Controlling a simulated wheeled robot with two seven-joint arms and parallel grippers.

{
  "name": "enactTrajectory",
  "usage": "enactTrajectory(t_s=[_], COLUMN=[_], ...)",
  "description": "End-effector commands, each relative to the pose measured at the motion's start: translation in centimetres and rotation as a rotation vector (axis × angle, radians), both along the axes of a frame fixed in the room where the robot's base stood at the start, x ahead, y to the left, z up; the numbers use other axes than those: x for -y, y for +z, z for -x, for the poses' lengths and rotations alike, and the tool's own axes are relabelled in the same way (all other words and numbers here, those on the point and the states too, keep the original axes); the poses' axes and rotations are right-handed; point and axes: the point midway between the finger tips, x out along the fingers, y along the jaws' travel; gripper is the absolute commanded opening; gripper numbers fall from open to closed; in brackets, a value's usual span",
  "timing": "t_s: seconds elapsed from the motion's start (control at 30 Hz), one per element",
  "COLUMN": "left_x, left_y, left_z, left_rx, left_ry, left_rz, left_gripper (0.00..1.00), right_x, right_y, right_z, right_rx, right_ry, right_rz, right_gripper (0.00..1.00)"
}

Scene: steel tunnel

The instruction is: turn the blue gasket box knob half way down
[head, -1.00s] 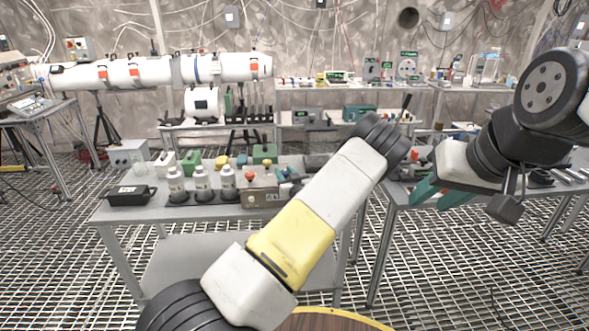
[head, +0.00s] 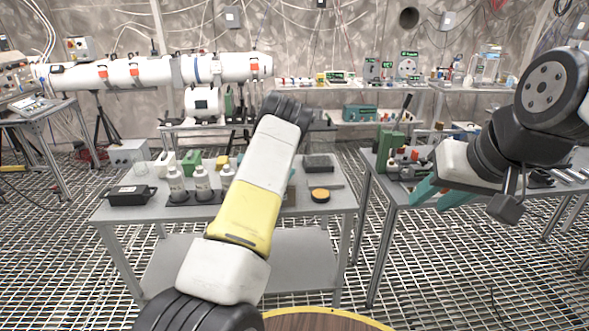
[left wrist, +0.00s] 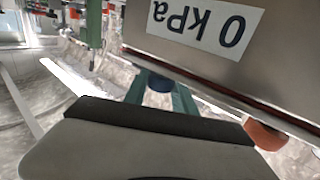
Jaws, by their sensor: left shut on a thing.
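In the left wrist view a grey metal box (left wrist: 225,62) carries an upside-down "0 kPa" label. The blue knob (left wrist: 160,84) stands at the box's lower edge in that picture. My left gripper (left wrist: 162,92) has its teal fingers on either side of the blue knob, shut on it. How far the knob is turned cannot be told. An orange-red knob (left wrist: 265,135) sits further right on the box. In the head view my left arm hides the box and most of the left gripper. My right gripper (head: 430,199) is open and empty by the right table.
On the near table (head: 325,208) are a black tray (head: 131,194), bottles (head: 177,182) in dark holders, a round yellow-topped thing (head: 320,195) and a dark block (head: 319,163). The right table (head: 412,205) holds a green-backed rack. A floor gap separates the two tables.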

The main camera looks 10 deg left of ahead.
Motion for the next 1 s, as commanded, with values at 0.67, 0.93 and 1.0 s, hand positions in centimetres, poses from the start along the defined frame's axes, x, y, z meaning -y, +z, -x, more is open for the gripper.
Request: enactTrajectory(t_s=[0.67, 0.93, 1.0], left_x=[-0.10, -0.05, -0.05], left_y=[0.22, 0.25, 0.25], left_z=[-0.18, -0.20, -0.21], left_rx=[0.006, 0.006, 0.007], left_ry=[-0.270, -0.274, -0.274], left_rz=[-0.004, -0.004, -0.003], left_gripper=[0.00, 0.00, 0.00], right_x=[0.00, 0.00, 0.00], right_y=[0.00, 0.00, 0.00], right_z=[0.00, 0.00, 0.00], right_rx=[0.000, 0.000, 0.000], right_ry=[0.000, 0.000, 0.000], right_rz=[0.000, 0.000, 0.000], right_gripper=[0.36, 0.36, 0.36])
